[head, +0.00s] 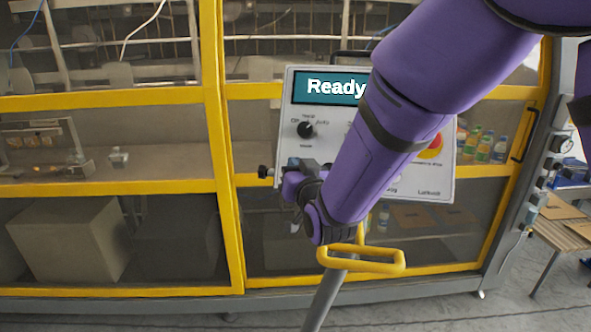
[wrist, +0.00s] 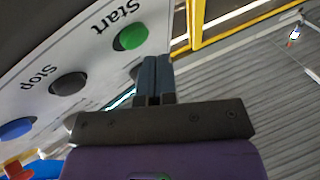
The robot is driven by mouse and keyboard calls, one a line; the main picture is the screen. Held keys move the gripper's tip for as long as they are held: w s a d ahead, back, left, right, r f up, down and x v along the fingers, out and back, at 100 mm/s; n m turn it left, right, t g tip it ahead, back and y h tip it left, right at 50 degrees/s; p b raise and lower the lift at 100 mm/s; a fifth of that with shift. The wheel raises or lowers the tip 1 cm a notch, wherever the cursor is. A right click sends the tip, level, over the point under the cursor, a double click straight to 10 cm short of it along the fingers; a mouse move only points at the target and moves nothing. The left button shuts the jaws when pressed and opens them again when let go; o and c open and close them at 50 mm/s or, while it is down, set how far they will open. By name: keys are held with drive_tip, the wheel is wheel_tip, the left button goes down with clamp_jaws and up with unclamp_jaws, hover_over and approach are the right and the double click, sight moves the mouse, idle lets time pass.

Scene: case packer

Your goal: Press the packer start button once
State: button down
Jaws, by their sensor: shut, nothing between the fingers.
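The control panel (head: 297,145) stands in front of the packer and its display (head: 318,88) reads "Ready". My purple arm covers much of the panel in the head view, including its lower button row. In the wrist view the green Start button (wrist: 131,36) is on the panel face, beside the dark Stop button (wrist: 68,84). My gripper (wrist: 153,60) is shut and empty. Its tips appear just below and right of the Start button in that view; I cannot tell whether they touch the panel. In the head view the gripper (head: 270,172) is at the panel's lower left edge.
A red emergency stop (head: 432,147) shows right of my arm. A blue button (wrist: 15,128) lies beyond Stop. A yellow handle loop (head: 362,262) projects below the panel. The yellow-framed packer guard (head: 228,190) stands behind. A wooden-topped table (head: 565,232) is at right.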

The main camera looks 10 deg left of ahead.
drive_tip(key=shift+w, duration=0.1)
drive_tip(key=shift+w+f, duration=0.2)
drive_tip(key=shift+w, duration=0.05)
idle(0.3)
drive_tip(key=shift+w+f, duration=0.2)
drive_tip(key=shift+w, duration=0.15)
idle(0.8)
drive_tip(key=shift+s+r, duration=0.4)
drive_tip(key=shift+s, duration=0.3)
drive_tip(key=s, duration=0.1)
drive_tip(key=s+r, duration=0.1)
drive_tip(key=s, duration=0.1)
drive_tip(key=s+r, duration=0.1)
drive_tip(key=shift+s+r, duration=0.15)
drive_tip(key=shift+r, duration=0.1)
idle(0.4)
idle(0.4)
